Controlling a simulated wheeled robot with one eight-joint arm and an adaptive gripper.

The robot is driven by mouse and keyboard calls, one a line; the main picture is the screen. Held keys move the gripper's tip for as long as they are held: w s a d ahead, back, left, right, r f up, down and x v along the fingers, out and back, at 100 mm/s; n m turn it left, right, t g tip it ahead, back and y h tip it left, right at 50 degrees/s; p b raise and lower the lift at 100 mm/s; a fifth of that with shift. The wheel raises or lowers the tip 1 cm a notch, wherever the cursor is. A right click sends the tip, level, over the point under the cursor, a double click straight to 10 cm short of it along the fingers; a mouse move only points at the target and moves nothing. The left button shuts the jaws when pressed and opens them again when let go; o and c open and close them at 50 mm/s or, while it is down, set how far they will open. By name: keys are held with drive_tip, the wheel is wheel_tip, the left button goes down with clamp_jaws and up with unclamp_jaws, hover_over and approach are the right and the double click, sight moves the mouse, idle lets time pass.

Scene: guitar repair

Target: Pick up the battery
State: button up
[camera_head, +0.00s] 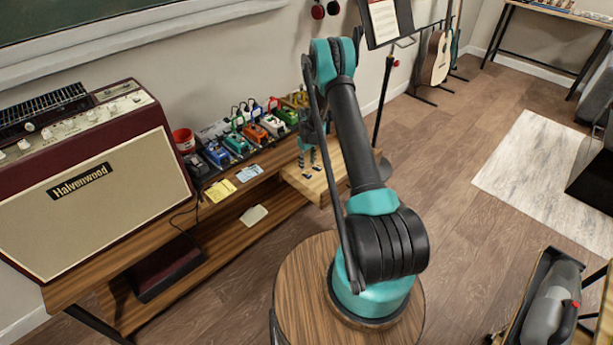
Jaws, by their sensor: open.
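My gripper (311,171) is at the right end of the long wooden bench, pointing down over a light wooden board or tray (328,183). Its teal fingers are apart with dark tips, and nothing shows clearly between them. I cannot make out the battery; it may be hidden behind my arm or gripper, or be too small to tell. I cannot tell whether the fingertips touch the board.
Several effect pedals (238,143) with cables stand just left of my gripper. A red cup (183,140), sticky notes (220,190) and a large amplifier (95,185) are further left. A music stand (385,60) stands behind. Open floor (440,180) lies to the right.

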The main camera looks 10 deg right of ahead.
sight(307, 173)
drive_tip(key=shift+s+a+f, duration=0.1)
drive_tip(key=shift+f, duration=1.35)
drive_tip(key=shift+a+f, duration=0.1)
drive_tip(key=shift+f, duration=1.3)
drive_tip(key=shift+c, duration=0.4)
clamp_jaws()
drive_tip(key=shift+r, duration=0.1)
